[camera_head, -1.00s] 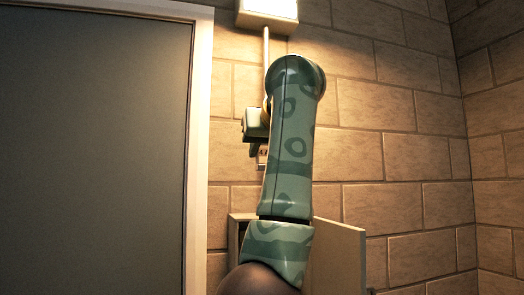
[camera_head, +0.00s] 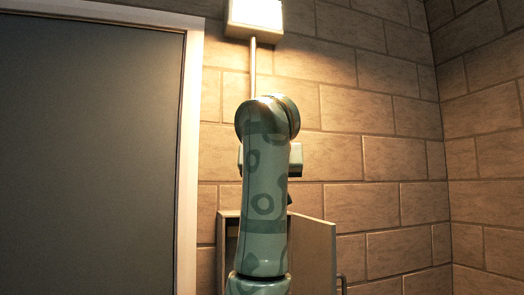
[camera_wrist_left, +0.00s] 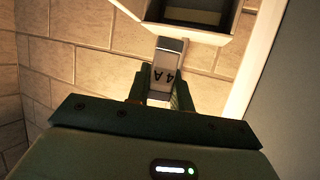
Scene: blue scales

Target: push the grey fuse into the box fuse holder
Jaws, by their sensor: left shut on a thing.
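In the left wrist view the grey fuse (camera_wrist_left: 168,66), a pale block marked "4 A", sits between the dark green fingers of my left gripper (camera_wrist_left: 160,88). The gripper is shut on it, and its far end sticks out toward an open box (camera_wrist_left: 186,31). The box's dark inside shows only in part; I cannot make out the holder slot. In the head view my left arm hides most of the gripper; a green part of it (camera_head: 296,160) shows right of the arm, above the box (camera_head: 228,217). My right gripper is not in view.
The box's door (camera_head: 315,252) stands open to the right. A lit lamp (camera_head: 256,14) hangs above, with a vertical pipe (camera_head: 253,70) below it. A dark grey door (camera_head: 90,150) with a pale frame is at the left. Brick wall (camera_head: 385,155) fills the right.

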